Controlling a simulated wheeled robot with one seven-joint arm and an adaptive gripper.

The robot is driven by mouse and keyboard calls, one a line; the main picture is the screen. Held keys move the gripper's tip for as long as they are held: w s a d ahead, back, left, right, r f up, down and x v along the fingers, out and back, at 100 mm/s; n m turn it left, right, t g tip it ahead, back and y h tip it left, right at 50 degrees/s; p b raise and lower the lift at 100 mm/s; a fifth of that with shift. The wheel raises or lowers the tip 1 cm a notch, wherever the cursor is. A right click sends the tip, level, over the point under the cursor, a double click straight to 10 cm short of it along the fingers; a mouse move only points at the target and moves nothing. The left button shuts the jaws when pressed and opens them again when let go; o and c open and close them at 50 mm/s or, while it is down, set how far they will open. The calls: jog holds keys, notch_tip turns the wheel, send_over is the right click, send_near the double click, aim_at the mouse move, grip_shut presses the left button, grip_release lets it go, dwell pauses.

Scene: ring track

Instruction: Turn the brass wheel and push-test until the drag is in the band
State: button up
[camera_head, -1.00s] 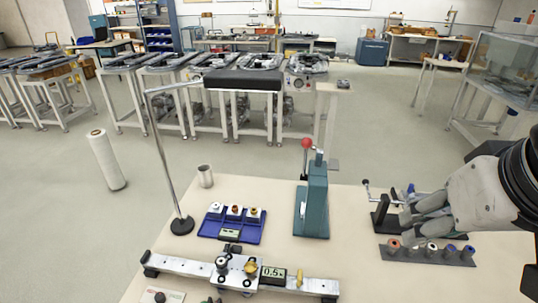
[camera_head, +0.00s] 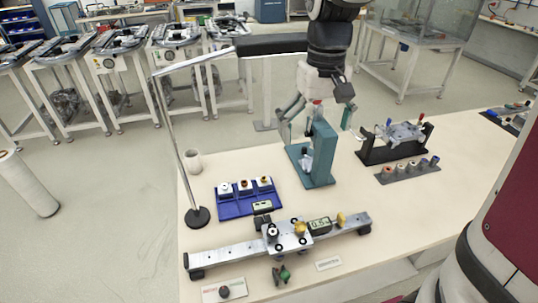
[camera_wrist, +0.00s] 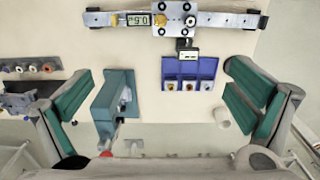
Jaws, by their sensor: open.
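A grey rail (camera_head: 220,257) lies along the table's front and carries a silver carriage (camera_head: 287,240). A brass wheel (camera_head: 300,228) sits on the carriage, and a second brass knob (camera_head: 341,219) sits further right; which one the task means I cannot tell. A display (camera_head: 319,226) between them seems to read 0.5; it shows upside down in the wrist view (camera_wrist: 140,20). My gripper (camera_head: 318,116) is open and empty, its fingers spread above the teal press. It is behind and apart from the rail. In the wrist view the wide-open fingers (camera_wrist: 158,100) flank the press (camera_wrist: 115,100).
The teal press (camera_head: 322,155) stands upright below my gripper. A blue tray (camera_head: 235,210) with several small spools lies left of it. A lamp-like post (camera_head: 180,150) and a white cup (camera_head: 193,162) stand at the left. A black fixture (camera_head: 375,152) and a spool rack (camera_head: 405,173) are right.

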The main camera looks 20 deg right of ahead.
notch_tip(320, 180, down, 10)
jog(key=b, duration=0.6)
jog(key=shift+r, duration=0.1)
dwell(0.4)
